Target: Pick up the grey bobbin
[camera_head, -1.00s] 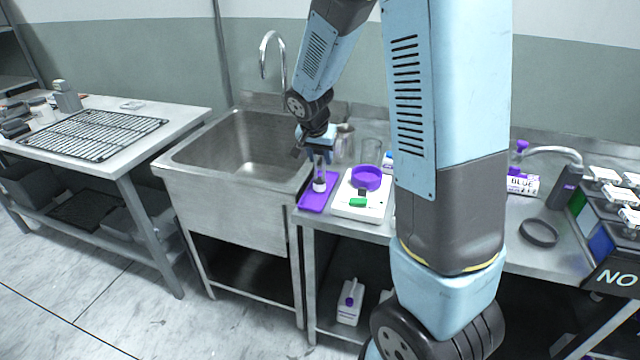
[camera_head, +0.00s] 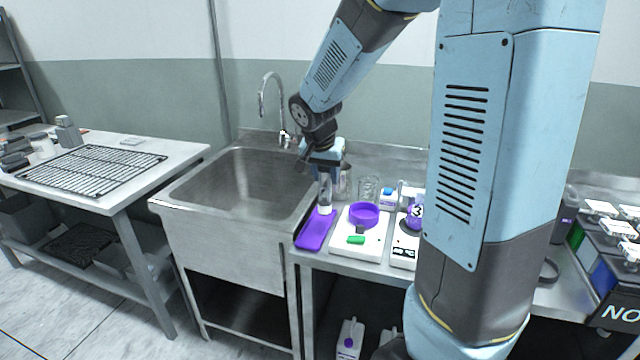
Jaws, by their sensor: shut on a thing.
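My gripper (camera_head: 325,188) points down above the purple tray (camera_head: 313,238) at the left end of the steel counter. Its fingers are shut on a small pale grey, spool-like piece, which I take to be the grey bobbin (camera_head: 325,209). The bobbin looks upright between the fingertips, over the tray's back part. Its upper part is partly hidden by the fingers, and I cannot tell whether its lower end is clear of the tray.
A white scale (camera_head: 372,247) with a purple dish (camera_head: 364,214) stands just right of the tray. Glass beakers (camera_head: 368,188) stand behind. A steel sink (camera_head: 240,190) is to the left. A table with a black rack (camera_head: 92,168) stands farther left.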

